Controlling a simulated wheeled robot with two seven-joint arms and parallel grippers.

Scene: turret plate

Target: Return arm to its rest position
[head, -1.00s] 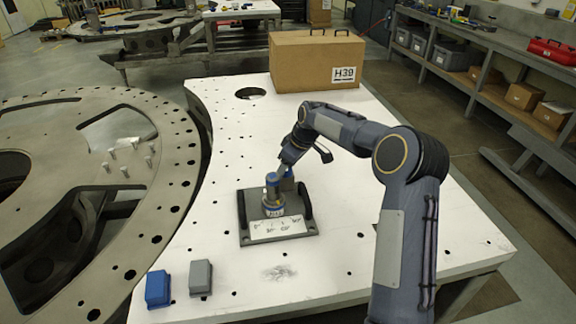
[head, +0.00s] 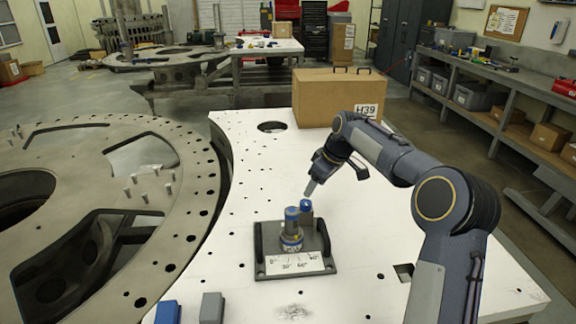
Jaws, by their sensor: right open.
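My right arm (head: 395,158) comes in from the right over the white plate. Its gripper (head: 311,190) points down, open, with nothing visible in it. Its tip is close to a blue-topped grey post (head: 306,210) on the dark fixture (head: 325,264); whether it touches the post I cannot tell. A turret-like cylinder with a blue cap (head: 292,226) stands upright just left of that post, behind a white angle scale (head: 295,263). My left gripper is not in view.
The fixture stands on a white plate (head: 260,170) with holes. A cardboard box (head: 325,98) marked H39 stands at its back. A blue block (head: 168,312) and a grey block (head: 211,308) are at the near left. A large metal ring (head: 195,215) lies left; shelving is right.

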